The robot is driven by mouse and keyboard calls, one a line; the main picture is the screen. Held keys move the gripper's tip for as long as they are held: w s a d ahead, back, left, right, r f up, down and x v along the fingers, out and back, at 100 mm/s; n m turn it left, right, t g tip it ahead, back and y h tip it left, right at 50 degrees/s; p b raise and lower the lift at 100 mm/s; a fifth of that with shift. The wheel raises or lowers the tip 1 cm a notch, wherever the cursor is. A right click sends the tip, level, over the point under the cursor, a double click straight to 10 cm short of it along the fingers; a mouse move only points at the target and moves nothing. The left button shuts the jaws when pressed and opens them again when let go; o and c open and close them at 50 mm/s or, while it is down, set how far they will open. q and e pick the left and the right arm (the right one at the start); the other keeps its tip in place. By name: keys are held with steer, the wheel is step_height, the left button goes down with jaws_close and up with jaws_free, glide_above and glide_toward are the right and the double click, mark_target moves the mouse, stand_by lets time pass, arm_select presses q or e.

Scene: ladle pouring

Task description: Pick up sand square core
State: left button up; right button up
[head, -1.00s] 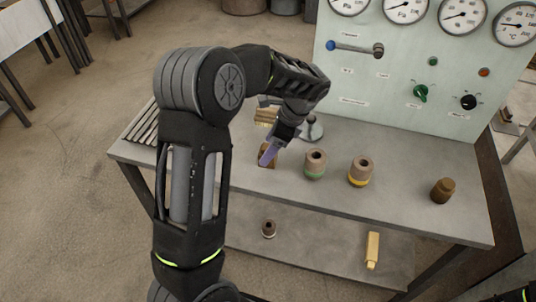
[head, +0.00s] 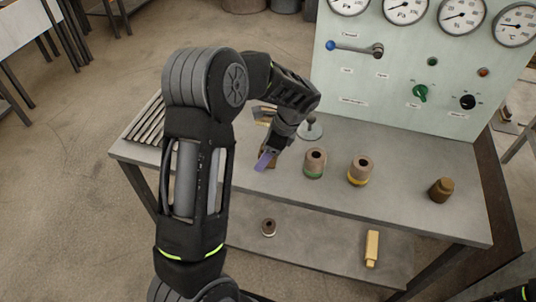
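A brown block, which looks like the square sand core (head: 274,162), stands on the grey workbench left of two round cores. My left gripper (head: 266,160) is right at it, reaching down from above, with a purple finger in front of it. The finger hides most of the block. I cannot tell whether the fingers are closed on it or whether it is off the bench. My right gripper is out of view; only a bit of my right arm shows at the bottom right corner.
A green-banded round core (head: 315,163) and a yellow-banded one (head: 360,170) stand to the right. A brown bottle-like piece (head: 442,189) is farther right. A gauge panel (head: 400,85) rises behind. The lower shelf holds a small round core (head: 268,227) and a yellow bar (head: 372,248).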

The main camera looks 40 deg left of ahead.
arm_select(q)
jaws_close()
stand_by(0.5)
steer(key=shift+r, duration=0.1)
step_height(320, 180, up, 10)
steer(key=shift+f+b, duration=0.1)
steer(key=shift+b, duration=0.25)
stand_by(0.6)
